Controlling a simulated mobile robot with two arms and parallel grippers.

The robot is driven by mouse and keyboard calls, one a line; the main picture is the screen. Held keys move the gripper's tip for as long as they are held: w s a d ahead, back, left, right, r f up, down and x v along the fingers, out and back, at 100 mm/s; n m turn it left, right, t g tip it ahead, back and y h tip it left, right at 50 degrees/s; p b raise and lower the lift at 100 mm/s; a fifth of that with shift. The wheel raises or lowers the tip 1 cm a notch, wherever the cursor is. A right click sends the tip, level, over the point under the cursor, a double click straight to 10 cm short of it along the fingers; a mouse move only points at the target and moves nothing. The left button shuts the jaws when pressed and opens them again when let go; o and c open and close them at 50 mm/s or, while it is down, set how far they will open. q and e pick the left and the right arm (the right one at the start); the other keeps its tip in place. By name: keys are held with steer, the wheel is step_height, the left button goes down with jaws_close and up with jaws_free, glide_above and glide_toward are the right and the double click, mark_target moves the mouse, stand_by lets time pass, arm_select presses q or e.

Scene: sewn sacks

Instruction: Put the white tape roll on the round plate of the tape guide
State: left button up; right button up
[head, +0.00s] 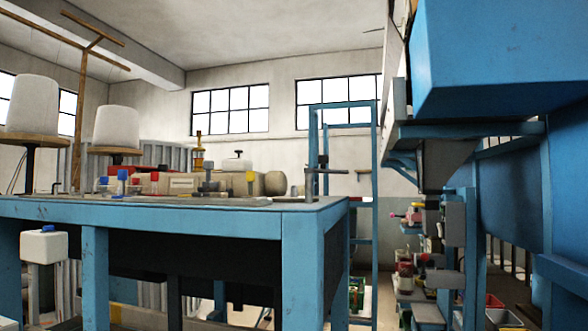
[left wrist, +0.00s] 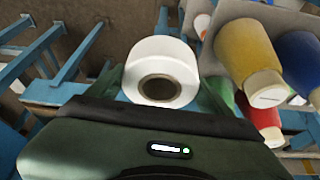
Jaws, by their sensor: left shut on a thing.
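The white tape roll (left wrist: 143,60) shows in the left wrist view, with its dark round core facing the camera. In the head view neither gripper shows, and I cannot make out the roll there. A thin upright post with a flat crosspiece (head: 323,171) stands at the right end of the blue table; I cannot tell whether it is the tape guide. No round plate of a guide is clear in either view.
The blue table (head: 190,219) carries a sewing machine (head: 182,184) and small parts. White thread cones (head: 116,127) stand at left. A large blue machine body (head: 490,60) hangs at right. In the left wrist view, yellow (left wrist: 247,52), blue (left wrist: 300,60) and red (left wrist: 262,118) cones are close right of the roll.

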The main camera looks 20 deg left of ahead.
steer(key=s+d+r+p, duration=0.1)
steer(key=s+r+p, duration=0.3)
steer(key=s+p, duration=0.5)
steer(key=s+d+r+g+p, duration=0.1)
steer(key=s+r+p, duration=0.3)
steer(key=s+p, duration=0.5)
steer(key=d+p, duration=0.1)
steer(key=p, duration=0.7)
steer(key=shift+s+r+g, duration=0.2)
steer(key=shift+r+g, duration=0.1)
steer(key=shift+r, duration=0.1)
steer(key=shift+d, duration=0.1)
